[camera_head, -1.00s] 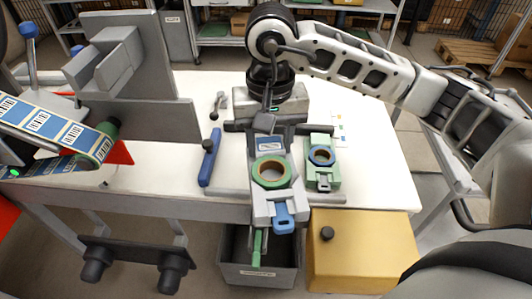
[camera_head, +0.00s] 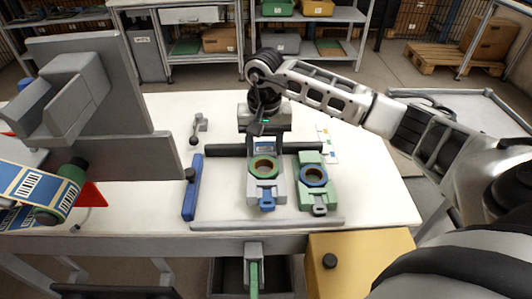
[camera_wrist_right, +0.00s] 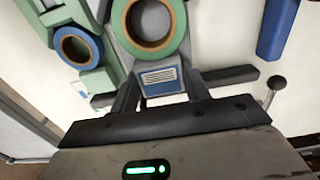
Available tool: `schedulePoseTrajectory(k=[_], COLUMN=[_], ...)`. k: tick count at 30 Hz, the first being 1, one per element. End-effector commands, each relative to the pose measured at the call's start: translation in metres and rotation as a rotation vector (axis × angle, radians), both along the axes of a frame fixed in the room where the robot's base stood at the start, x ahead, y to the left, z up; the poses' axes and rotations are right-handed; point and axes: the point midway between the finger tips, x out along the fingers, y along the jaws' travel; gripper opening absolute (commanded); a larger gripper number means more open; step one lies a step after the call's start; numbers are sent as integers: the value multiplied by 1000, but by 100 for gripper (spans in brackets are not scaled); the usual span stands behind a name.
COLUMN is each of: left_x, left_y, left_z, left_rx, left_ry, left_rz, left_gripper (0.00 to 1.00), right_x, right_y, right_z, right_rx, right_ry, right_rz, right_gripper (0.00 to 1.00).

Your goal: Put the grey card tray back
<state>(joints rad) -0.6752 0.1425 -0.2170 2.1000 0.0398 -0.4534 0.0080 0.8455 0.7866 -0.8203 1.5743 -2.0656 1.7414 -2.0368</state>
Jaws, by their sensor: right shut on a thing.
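The grey card tray (camera_head: 254,189) carries a green tape reel (camera_head: 264,166) with a tan core and has a blue tab at its near end. It is over the white table, beside the green tray (camera_head: 305,190). My right gripper (camera_head: 265,142) is at the tray's far end. In the right wrist view its two fingers (camera_wrist_right: 162,88) are shut on that end, either side of a blue label. I cannot tell whether the tray touches the table. The green tray holds a blue reel (camera_head: 313,174) and shows in the right wrist view too (camera_wrist_right: 100,82). My left gripper is not in view.
A dark rail (camera_head: 225,150) lies behind the trays and a grey rail (camera_head: 215,225) along the front edge. A blue bar (camera_head: 191,195) with a black knob is to the left. A yellow box (camera_head: 375,258) stands below the edge.

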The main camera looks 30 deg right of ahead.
Motion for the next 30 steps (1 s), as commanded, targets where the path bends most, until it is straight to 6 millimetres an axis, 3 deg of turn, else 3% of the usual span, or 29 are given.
schedulePoseTrajectory(k=[8, 15, 25, 26, 27, 28, 30], left_x=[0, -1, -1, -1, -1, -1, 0], left_y=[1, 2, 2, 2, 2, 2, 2], left_z=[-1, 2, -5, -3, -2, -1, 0], left_rx=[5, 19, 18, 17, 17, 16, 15], left_ry=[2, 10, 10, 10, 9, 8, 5], left_rz=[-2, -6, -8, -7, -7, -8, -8], left_gripper=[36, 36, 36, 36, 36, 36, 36], right_x=[10, 9, 10, 10, 10, 10, 10], right_y=[-10, -10, -11, -10, -10, -10, -10], right_z=[-18, -47, -52, -51, -50, -50, -50], right_rx=[1, 1, 0, 0, 0, 0, 0], right_ry=[2, 2, -2, -2, -1, -1, -1], right_rz=[-1, 1, 1, 1, 1, 1, 1], right_gripper=[19, 19, 19, 52, 63, 68, 68])
